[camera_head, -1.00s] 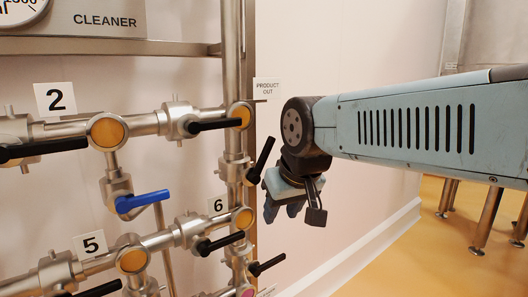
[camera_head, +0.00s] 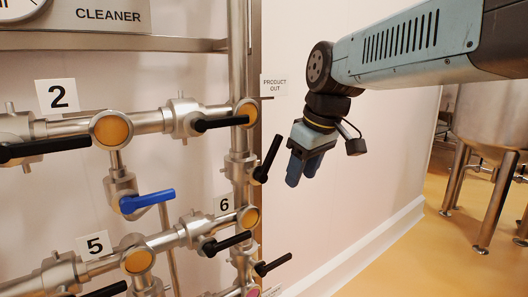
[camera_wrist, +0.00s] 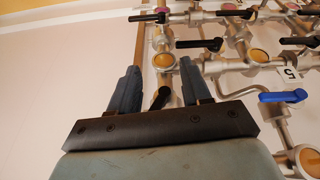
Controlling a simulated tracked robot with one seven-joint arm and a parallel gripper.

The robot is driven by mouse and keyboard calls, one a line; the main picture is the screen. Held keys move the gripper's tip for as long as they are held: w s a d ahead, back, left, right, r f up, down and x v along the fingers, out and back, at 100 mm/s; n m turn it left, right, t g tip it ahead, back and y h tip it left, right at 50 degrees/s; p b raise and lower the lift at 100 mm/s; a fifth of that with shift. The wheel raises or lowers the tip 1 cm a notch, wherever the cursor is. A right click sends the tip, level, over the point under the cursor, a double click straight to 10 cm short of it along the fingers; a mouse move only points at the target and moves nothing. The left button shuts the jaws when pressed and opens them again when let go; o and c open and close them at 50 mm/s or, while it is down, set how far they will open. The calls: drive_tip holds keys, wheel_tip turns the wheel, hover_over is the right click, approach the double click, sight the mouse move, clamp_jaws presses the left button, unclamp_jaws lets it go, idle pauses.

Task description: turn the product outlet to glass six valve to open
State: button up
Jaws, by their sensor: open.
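The valve at the product outlet has a black handle (camera_head: 267,158) on the vertical pipe, between the upper sight glass (camera_head: 247,112) and glass six (camera_head: 250,218). The handle is tilted, its free end up and to the right, close to the pipe's line. In the wrist view, which is upside down, the open fingers (camera_wrist: 159,72) frame the handle (camera_wrist: 160,98) and glass six (camera_wrist: 163,60). Contact cannot be told there.
A "PRODUCT OUT" label (camera_head: 275,85) is on the wall. Other black handles (camera_head: 227,243) (camera_head: 273,263) and a blue handle (camera_head: 147,201) stick out nearby. A steel tank on legs (camera_head: 490,135) stands at the right. Floor between is clear.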

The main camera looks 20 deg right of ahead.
drive_tip(key=w+d+r+n+g+y, duration=0.2)
drive_tip(key=w+r+n, duration=0.5)
drive_tip(key=n+g+y, duration=0.1)
drive_tip(key=n+g, duration=0.2)
drive_tip(key=n, duration=0.7)
approach(273, 159)
drive_tip(key=x, duration=0.5)
drive_tip(key=w+x, duration=0.1)
drive_tip(key=x, duration=0.2)
drive_tip(key=shift+a, duration=0.2)
clamp_jaws()
